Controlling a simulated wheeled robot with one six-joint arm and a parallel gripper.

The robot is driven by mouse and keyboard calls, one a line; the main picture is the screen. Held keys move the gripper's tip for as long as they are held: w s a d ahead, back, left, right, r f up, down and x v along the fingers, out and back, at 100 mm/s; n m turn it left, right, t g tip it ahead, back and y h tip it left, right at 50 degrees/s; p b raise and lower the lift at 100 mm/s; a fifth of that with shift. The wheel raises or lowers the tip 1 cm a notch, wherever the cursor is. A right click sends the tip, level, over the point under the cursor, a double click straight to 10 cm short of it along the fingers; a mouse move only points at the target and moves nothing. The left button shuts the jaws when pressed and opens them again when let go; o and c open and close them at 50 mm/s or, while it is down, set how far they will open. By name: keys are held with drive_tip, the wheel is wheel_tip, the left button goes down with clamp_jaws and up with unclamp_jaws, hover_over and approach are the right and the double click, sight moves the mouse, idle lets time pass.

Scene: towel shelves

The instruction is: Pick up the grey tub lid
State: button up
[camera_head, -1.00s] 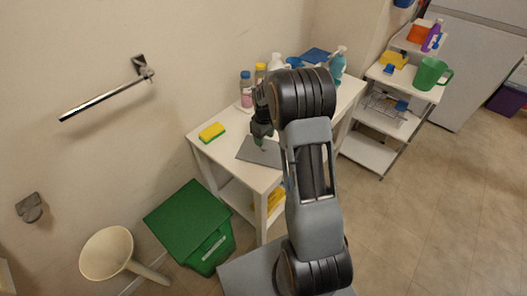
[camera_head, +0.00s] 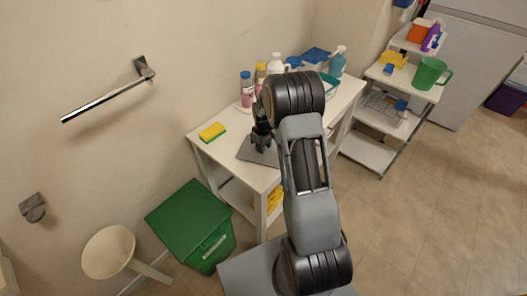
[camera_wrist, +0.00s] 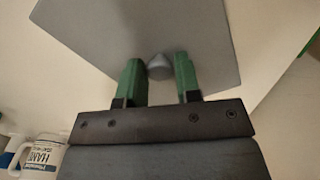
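The grey tub lid (camera_head: 247,151) lies flat on the white table, near its front left part. In the head view my gripper (camera_head: 262,143) is down over the lid, and my arm hides part of the lid's right side.
A yellow sponge (camera_head: 212,132) lies left of the lid on the white table (camera_head: 205,148). Several bottles, including a pink one (camera_head: 246,92), stand behind my gripper. A green bin (camera_head: 190,216) stands on the floor at front left. A trolley (camera_head: 367,151) is at right.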

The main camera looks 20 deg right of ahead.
drive_tip(key=c, duration=0.5)
drive_tip(key=shift+r, duration=0.1)
